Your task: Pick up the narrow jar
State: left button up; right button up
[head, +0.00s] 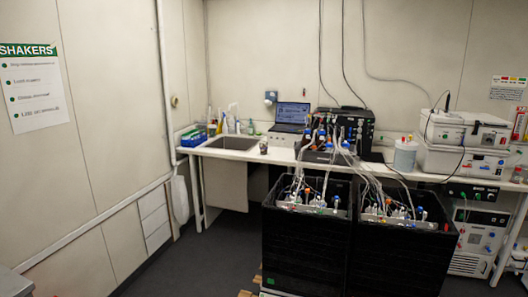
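A small, narrow, dark jar-like item (263,146) stands on the white bench (225,154), just right of the sink. It is too small to tell whether it is the narrow jar. Several small bottles (238,126) stand behind the sink. Neither of my grippers shows in the head view.
Two black shaker units (305,245) (402,258) with tubes and coloured caps stand in front of the bench and block its middle. A sink (233,142), laptop (291,114) and white instruments (462,145) line the bench. The dark floor (200,262) left of the shakers is mostly free.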

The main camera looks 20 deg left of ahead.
aim_at(264, 148)
jog(key=i+j+u, duration=0.55)
jog(key=i+j, duration=0.2)
jog(key=i+j+u, duration=0.4)
jog(key=i+u, duration=0.2)
jog(key=i, duration=0.2)
jog(key=i+u, duration=0.3)
jog(key=i, duration=0.15)
jog(key=i+z, duration=0.15)
jog(key=i, duration=0.25)
jog(key=i+j+z, duration=0.15)
jog(key=i, duration=0.3)
jog(key=i+j+z, duration=0.2)
jog(key=i, duration=0.2)
jog(key=i+z, duration=0.25)
jog(key=z, duration=0.2)
jog(key=i+j+z, duration=0.15)
jog(key=z, duration=0.25)
jog(key=i+j+z, duration=0.2)
jog(key=z, duration=0.25)
jog(key=i+j+z, duration=0.65)
jog(key=z, duration=0.2)
jog(key=i+j+z, duration=0.15)
jog(key=j+z, duration=0.3)
jog(key=l, duration=0.1)
